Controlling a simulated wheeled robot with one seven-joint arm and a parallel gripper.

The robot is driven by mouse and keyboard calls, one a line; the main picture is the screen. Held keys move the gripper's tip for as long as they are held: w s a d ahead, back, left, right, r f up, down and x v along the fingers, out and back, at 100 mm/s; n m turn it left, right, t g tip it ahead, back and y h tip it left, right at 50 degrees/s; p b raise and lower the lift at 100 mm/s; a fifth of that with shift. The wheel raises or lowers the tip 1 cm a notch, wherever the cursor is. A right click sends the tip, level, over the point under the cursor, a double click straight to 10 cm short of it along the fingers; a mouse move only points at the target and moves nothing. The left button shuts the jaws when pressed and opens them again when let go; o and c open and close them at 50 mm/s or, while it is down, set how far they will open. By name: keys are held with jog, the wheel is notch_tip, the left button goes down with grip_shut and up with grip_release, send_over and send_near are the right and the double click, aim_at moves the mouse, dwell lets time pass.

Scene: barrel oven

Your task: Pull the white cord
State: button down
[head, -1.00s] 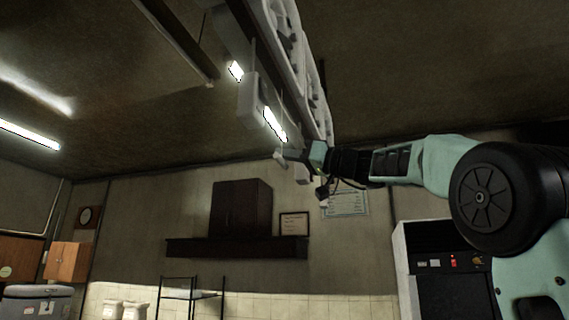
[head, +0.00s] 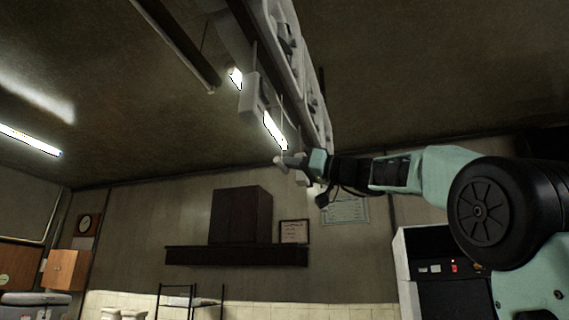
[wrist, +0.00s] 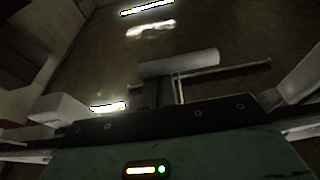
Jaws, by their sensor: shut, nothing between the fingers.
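My gripper (head: 285,161) is raised near the ceiling, just below the long pale overhead fixture. It is shut and holds nothing that I can see. In the wrist view its green body (wrist: 180,152) fills the bottom, and a pale rounded piece (wrist: 180,63) stands out at the centre; I cannot tell whether that is part of the gripper. A thin line (head: 282,108) hangs beside the lit tubes above my gripper and may be the white cord. Its lower end is not clear, and I cannot tell whether my gripper touches it.
The pale overhead fixture (head: 296,70) and a lit tube (head: 275,131) are close above my gripper. A dark ceiling beam (head: 178,45) runs to the left. A dark cupboard (head: 240,215) and shelf (head: 236,256) are on the back wall. The air left of my gripper is clear.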

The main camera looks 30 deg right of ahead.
jog(key=shift+f, duration=0.3)
jog(key=shift+r+p, duration=1.35)
jog(key=shift+r, duration=1.25)
jog(key=shift+d+f, duration=0.1)
jog(key=b+v, duration=0.6)
jog(key=v, duration=0.3)
